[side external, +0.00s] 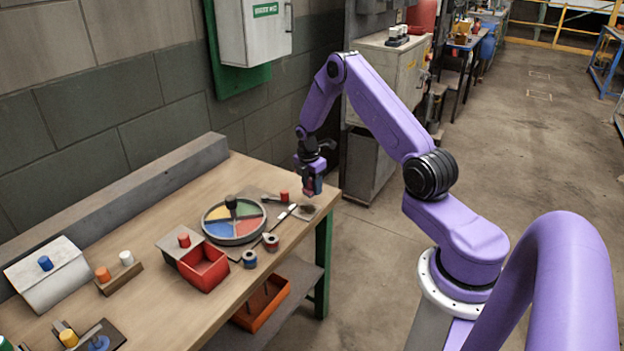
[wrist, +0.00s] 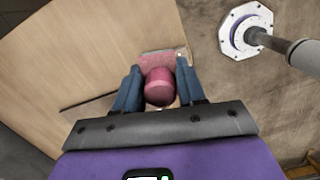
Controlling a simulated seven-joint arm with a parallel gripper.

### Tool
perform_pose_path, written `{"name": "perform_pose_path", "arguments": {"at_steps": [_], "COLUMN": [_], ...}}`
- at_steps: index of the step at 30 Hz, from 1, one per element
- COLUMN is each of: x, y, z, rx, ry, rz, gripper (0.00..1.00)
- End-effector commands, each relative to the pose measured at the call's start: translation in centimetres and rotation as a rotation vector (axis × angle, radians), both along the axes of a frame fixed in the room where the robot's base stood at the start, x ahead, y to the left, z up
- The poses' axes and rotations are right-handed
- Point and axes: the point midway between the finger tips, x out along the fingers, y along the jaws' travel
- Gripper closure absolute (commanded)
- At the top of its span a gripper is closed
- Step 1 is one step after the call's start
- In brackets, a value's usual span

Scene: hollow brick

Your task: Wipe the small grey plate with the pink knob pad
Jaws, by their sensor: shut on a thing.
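The pink knob pad (wrist: 158,60) is in my gripper (wrist: 157,86), whose blue fingers are shut on its round pink knob (wrist: 158,88). In the side external view my gripper (side external: 312,188) holds the pad near the table's right end. The small grey plate (side external: 303,213) lies flat on the table just below the pad, with a dark brownish patch on it. The pad appears a little above the plate. In the wrist view the pad hides most of what lies under it.
A round tray with coloured sectors (side external: 234,238) and a black knob stands left of the plate. A thin tool (side external: 287,212) and a red knob (side external: 284,196) lie close to the plate. A red box (side external: 204,268) is further left. The table edge is close on the right.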

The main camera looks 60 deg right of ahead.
Motion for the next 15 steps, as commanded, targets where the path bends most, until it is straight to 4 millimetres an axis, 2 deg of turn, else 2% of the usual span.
{"name": "perform_pose_path", "arguments": {"at_steps": [10, 12, 15], "x": [0.0, -0.1, 0.1], "y": [0.0, 0.0, 1.1], "z": [-3.2, -4.5, -4.5], "rx": [0.000, 0.002, 0.000], "ry": [0.001, 0.003, 0.001], "rz": [0.001, 0.001, 0.004], "gripper": [0.85, 0.85, 0.89]}}
